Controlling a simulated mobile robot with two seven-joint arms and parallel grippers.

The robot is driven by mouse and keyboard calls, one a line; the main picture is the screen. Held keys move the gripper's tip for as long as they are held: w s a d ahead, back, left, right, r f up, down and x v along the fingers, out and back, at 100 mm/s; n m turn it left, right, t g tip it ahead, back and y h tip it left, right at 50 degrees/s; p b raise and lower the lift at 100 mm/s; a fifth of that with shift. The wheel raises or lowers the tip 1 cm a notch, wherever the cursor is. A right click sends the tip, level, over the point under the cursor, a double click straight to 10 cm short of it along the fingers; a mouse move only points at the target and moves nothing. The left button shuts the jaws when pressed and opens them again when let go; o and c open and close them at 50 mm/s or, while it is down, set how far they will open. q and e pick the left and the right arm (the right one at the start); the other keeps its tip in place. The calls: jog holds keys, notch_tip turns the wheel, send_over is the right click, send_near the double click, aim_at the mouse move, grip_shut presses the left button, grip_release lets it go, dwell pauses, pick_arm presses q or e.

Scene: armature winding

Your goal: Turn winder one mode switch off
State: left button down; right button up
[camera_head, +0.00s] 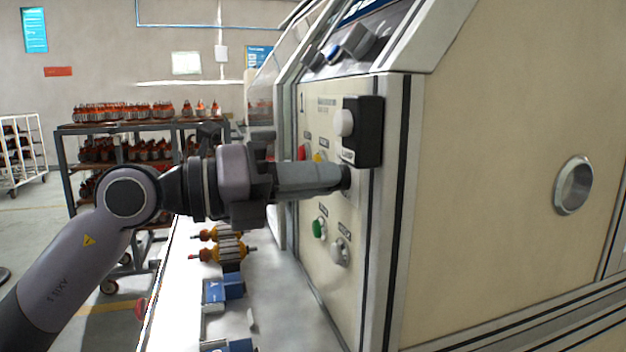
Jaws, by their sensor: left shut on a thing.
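The winder's cream control panel (312,265) faces left on the machine. My left gripper (343,178) reaches across from the left, and its fingertips are at the panel, shut on a small dark knob just below a black box. The fingers hide most of this knob, so its turn position and label cannot be read. I cannot tell for sure that it is the mode switch. A silver rotary knob (340,250) sits lower on the panel, beside a green button (319,227). My right gripper is not in view.
A black box (362,132) with a white button (343,122) juts out just above my fingertips. Red (302,152) and yellow (319,157) controls sit behind the gripper. Wound armatures (222,252) and blue holders (223,288) lie below. A loaded rack (62,160) stands behind.

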pick_arm(q)
jog(key=shift+f, duration=0.1)
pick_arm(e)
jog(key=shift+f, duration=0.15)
pick_arm(q)
jog(key=shift+m+b, duration=2.55)
jog(key=shift+m, duration=1.65)
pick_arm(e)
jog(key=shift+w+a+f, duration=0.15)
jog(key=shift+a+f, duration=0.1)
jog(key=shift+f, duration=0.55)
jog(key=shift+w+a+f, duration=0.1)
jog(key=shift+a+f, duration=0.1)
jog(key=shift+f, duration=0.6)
pick_arm(q)
jog(key=c, duration=1.2)
grip_release()
jog(key=shift+o, duration=0.2)
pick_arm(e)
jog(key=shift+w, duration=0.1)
